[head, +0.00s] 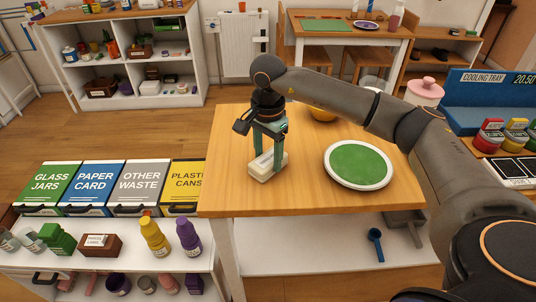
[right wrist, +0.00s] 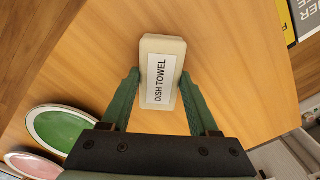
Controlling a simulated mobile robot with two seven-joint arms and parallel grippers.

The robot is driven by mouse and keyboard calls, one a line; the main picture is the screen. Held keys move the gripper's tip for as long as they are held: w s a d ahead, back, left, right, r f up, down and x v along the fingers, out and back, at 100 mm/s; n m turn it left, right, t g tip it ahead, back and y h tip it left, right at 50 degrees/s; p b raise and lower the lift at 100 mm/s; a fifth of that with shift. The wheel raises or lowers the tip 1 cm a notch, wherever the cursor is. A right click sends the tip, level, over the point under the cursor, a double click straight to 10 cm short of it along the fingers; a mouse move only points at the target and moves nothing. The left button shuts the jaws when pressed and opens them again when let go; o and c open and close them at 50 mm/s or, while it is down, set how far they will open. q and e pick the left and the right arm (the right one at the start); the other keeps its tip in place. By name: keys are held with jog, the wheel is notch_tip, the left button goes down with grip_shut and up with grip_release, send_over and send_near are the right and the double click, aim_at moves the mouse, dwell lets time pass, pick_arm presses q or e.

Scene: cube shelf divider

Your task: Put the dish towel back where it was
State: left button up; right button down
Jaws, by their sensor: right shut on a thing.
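The dish towel (head: 262,170) is a cream, folded block at the left part of the wooden table (head: 225,185). In the right wrist view the dish towel (right wrist: 162,65) shows its white label reading DISH TOWEL. My right gripper (head: 268,158) points down over it, with one green finger on each side, shut on it. In the right wrist view the fingers of my right gripper (right wrist: 160,82) flank its long sides. I cannot tell whether the towel rests on the table or is just above it. My left gripper is not in view.
A white plate with a green centre (head: 358,165) lies right of the towel. Labelled waste bins (head: 92,188) stand left of the table. The front left tabletop is clear.

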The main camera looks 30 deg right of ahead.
jog(key=shift+c, duration=2.4)
grip_release()
jog(key=shift+o, duration=0.3)
jog(key=o, duration=0.4)
